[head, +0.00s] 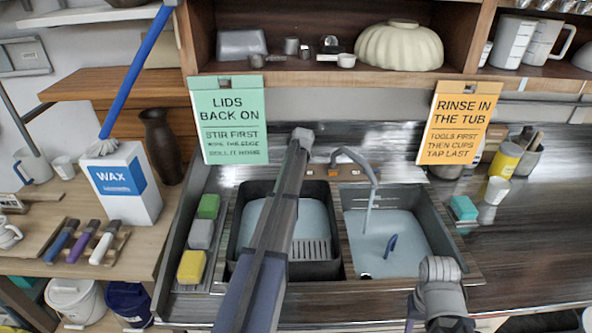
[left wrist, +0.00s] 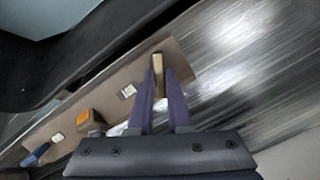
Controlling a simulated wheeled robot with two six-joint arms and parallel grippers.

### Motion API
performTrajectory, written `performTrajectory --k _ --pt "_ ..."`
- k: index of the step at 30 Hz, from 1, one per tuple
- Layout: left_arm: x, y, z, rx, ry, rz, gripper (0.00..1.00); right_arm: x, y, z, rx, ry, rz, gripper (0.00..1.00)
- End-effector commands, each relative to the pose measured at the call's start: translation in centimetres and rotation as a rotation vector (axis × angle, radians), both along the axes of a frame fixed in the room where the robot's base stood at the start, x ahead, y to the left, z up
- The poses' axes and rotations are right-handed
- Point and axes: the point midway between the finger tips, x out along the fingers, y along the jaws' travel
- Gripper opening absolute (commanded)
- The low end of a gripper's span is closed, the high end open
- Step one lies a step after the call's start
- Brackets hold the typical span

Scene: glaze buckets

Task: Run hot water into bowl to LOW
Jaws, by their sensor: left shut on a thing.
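The double sink has a right bowl (head: 405,262) of pale blue water, with a thin stream (head: 367,212) falling into it from the curved spout (head: 362,164). I cannot read any LOW mark. My left arm reaches across the sink, and my left gripper (head: 301,138) is at the back ledge behind the bowls. In the left wrist view my left gripper (left wrist: 160,86) is shut on a brass-coloured lever (left wrist: 158,66) on the tan tap ledge (left wrist: 128,80). Only grey links of my right arm show, at the sink's lower right; its gripper is not visible.
A dark tub (head: 315,268) with pale liquid fills the left bowl, partly behind my left arm. Green, grey and yellow sponges (head: 191,267) line the left rim. A teal block (head: 463,208) and cups stand right. Signs hang from the shelf above. The right counter front is clear.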

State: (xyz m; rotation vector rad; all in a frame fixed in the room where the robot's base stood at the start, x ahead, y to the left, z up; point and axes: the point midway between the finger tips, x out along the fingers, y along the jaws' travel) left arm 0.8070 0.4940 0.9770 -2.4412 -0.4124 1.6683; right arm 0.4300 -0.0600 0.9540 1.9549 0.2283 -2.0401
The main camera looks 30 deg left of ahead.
Motion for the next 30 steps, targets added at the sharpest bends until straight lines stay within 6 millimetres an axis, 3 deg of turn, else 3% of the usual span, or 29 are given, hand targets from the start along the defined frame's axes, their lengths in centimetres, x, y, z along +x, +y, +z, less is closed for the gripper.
performTrajectory --k 11,30 --pt "0.0 -0.1 -0.1 0.074 0.044 -0.116 0.00 0.0 0.0 -0.3 0.000 0.000 0.000 0.46" --pt "-0.2 -0.4 -0.3 0.371 0.229 -0.589 0.00 0.0 0.0 -1.6 0.000 0.000 0.000 0.46"
